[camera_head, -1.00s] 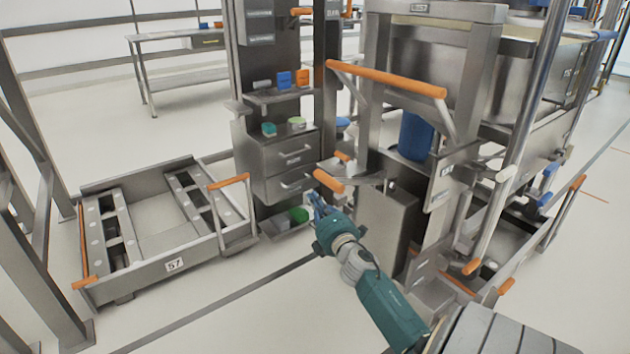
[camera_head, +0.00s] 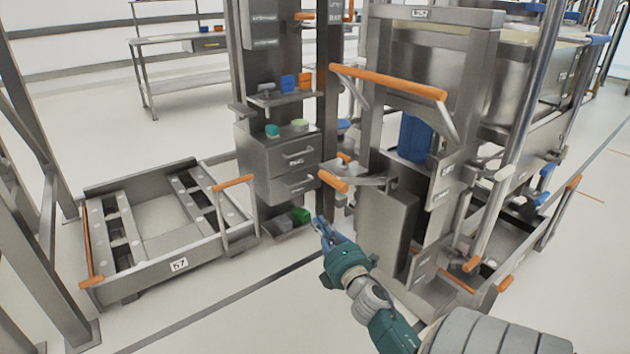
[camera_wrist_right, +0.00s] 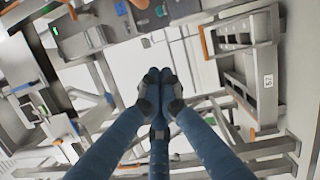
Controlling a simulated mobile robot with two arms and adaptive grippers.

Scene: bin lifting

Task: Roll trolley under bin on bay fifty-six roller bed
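A tall steel trolley or lifter (camera_head: 384,225) stands right of centre in the head view, with a long orange push bar (camera_head: 390,80) and a shorter orange grip (camera_head: 332,181). A steel bin (camera_head: 568,78) sits behind it at the right. A low steel bed (camera_head: 540,238) with orange handles shows at the lower right; its number cannot be read. My right gripper (camera_head: 322,226) is below the shorter orange grip, apart from it. In the wrist view the right gripper's blue fingers (camera_wrist_right: 160,90) meet at the tips with nothing visible between them. My left gripper is out of view.
A low bed marked 57 (camera_head: 180,265) stands on the left. A steel column with drawers (camera_head: 290,165) and small coloured items stands between it and the trolley. A workbench (camera_head: 185,38) is at the back. The front floor is clear.

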